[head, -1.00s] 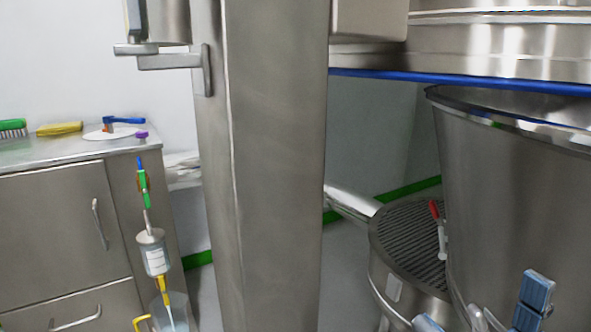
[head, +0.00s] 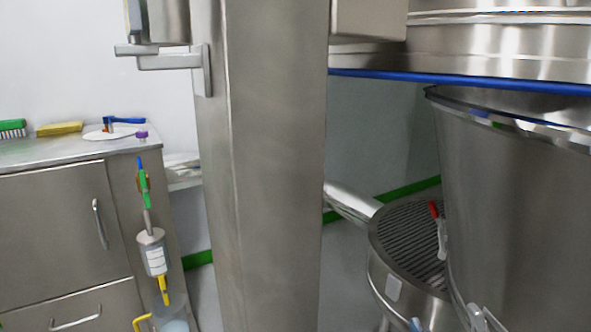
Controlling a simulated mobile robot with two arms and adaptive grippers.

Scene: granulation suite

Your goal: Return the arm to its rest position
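Neither of my grippers shows in the head view, and no part of my arms can be made out for certain. The posture of the arms cannot be told from this view. A large steel column (head: 262,170) stands upright in the middle of the picture. A big steel vessel (head: 525,215) with an open rim fills the right side.
A steel cabinet (head: 55,225) at left carries a green brush (head: 12,126), a yellow sponge (head: 60,129) and a white disc (head: 100,136). A labelled canister (head: 155,253) shows at its right side. A round grated drum (head: 402,236) stands behind the vessel.

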